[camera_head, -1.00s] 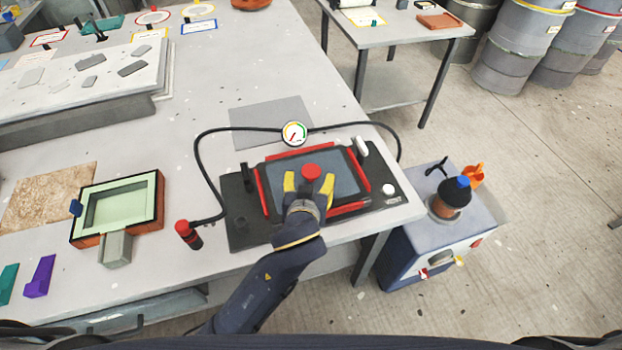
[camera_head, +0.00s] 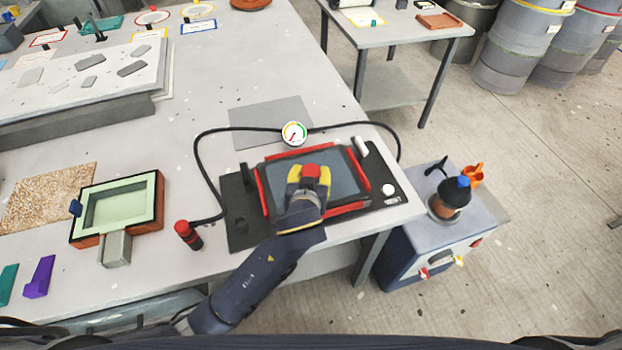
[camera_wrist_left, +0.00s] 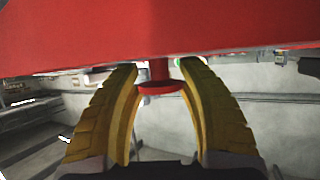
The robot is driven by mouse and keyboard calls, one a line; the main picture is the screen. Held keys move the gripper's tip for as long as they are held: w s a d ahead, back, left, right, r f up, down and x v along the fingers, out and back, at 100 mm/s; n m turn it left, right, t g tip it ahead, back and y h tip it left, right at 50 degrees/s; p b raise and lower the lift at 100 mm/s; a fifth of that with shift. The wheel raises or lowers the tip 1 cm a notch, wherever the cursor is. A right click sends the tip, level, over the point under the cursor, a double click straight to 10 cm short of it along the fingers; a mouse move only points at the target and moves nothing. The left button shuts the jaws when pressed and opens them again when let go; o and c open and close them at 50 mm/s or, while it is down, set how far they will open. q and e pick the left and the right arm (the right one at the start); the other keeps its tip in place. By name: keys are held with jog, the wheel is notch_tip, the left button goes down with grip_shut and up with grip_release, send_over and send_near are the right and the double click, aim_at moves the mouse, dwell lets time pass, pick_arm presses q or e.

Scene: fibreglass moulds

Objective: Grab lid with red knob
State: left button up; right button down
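The lid (camera_head: 345,178) is a dark blue-grey panel inside a red-edged frame on the black device at the table's front edge. Its red knob (camera_head: 311,172) stands near the lid's middle. My left gripper (camera_head: 310,178) reaches in from the front, with its yellow fingers closed in on both sides of the knob. A large red surface (camera_wrist_left: 160,35) fills the top of that view. The lid appears seated in the frame. My right gripper is out of view.
A pressure gauge (camera_head: 293,133) on a black hose sits behind the device. A red-capped fitting (camera_head: 187,234) stands to its left, near a green mould (camera_head: 119,208). A blue cabinet (camera_head: 428,245) with a bottle (camera_head: 452,195) stands to the right.

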pick_arm(q)
grip_shut()
